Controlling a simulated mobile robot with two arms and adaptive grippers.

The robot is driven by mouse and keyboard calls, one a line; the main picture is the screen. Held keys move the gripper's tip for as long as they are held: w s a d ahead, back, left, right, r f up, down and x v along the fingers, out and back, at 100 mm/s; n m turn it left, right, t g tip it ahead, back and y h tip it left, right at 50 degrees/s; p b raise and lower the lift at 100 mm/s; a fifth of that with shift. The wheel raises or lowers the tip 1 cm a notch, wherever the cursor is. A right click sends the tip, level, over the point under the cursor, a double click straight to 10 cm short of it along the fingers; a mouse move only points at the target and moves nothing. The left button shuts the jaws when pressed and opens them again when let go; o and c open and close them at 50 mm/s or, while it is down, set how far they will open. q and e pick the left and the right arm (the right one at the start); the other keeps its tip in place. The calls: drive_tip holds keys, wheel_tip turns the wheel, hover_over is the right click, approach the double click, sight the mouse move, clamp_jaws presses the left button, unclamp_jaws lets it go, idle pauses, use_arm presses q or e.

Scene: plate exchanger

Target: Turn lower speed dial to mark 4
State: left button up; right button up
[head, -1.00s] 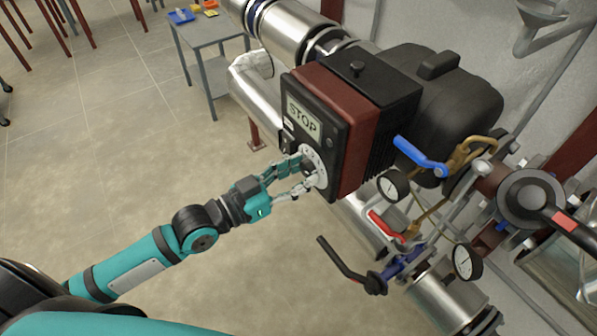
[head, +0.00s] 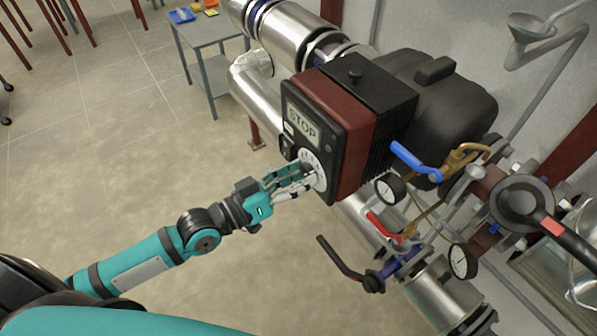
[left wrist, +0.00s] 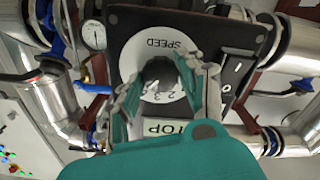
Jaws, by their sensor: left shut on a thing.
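The speed dial is a white disc (head: 320,162) low on the dark front panel of a black and red control box (head: 343,110). In the left wrist view the white disc (left wrist: 165,45) bears the word SPEED, upside down, with a black knob (left wrist: 160,70) at its middle. Digits that look like 2 and 3 show between the fingers; the pointer and other marks are hidden or unclear. My left gripper (head: 305,177) is shut on the knob, its fingers (left wrist: 165,85) on either side of it. My right gripper is out of view.
A STOP display (head: 302,122) sits above the dial, with a switch (left wrist: 235,70) beside it. A blue lever (head: 415,160), a red lever (head: 383,226), gauges (head: 389,188) and a black handle (head: 345,262) stand to the right. Open floor lies left of the box.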

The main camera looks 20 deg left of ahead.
use_arm(q)
drive_tip(key=shift+n+p, duration=0.3)
drive_tip(key=shift+n, duration=0.5)
drive_tip(key=o, duration=1.1)
drive_tip(key=shift+o, duration=0.2)
drive_tip(key=shift+s+a, duration=0.2)
drive_tip(key=v, duration=1.1)
drive_tip(key=shift+s, duration=0.15)
drive_tip(key=shift+a, duration=0.15)
